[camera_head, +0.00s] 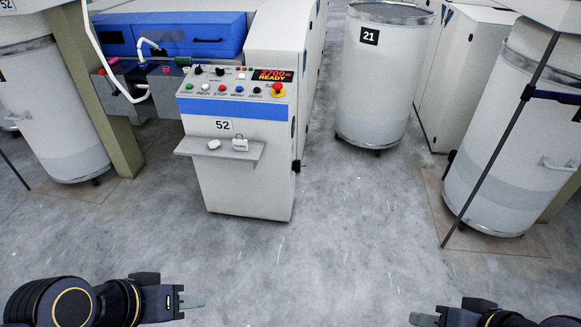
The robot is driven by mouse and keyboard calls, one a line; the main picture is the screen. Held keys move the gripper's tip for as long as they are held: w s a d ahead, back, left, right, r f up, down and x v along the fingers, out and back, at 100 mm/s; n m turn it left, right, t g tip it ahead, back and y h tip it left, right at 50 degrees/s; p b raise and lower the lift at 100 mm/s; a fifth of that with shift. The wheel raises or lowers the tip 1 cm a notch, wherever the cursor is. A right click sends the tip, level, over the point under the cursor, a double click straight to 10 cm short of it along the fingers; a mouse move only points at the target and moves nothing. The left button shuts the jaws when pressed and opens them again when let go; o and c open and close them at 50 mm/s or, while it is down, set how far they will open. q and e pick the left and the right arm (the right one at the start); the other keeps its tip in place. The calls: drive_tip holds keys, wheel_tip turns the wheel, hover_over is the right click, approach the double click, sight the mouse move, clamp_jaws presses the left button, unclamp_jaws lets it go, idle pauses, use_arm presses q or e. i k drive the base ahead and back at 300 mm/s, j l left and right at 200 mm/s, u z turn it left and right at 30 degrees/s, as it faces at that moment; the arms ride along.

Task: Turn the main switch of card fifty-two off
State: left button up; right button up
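The control cabinet of card fifty-two (236,180) stands upright left of centre, with a "52" label on its front. Its top panel (225,87) has several coloured buttons, black knobs, a red knob on a yellow base (278,90) and a display reading "2700 READY". A small dark part (296,165) sticks out of the cabinet's right side; whether it is the main switch cannot be told. My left gripper (196,300) is low at the left, in front of the cabinet and apart from it. My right gripper (419,319) is at the bottom edge, partly cut off. Neither visibly holds anything.
A shelf (190,147) with two small white items juts from the cabinet's front. A white can marked 21 (377,90) stands behind right. Large cans stand at the far left (55,120) and right (510,140), with a slanting dark pole. The grey floor between is clear.

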sight(296, 167)
drive_tip(key=l+u, duration=0.4)
drive_tip(key=l, duration=0.5)
drive_tip(key=i+l+u, duration=0.1)
drive_tip(key=i, duration=0.35)
drive_tip(key=i+l+u, duration=0.15)
drive_tip(key=i, duration=0.3)
drive_tip(key=i+l+u, duration=0.1)
drive_tip(key=i, duration=0.35)
drive_tip(key=i+l+u, duration=0.15)
drive_tip(key=i, duration=0.3)
drive_tip(key=i+l+u, duration=0.1)
drive_tip(key=i+l, duration=0.3)
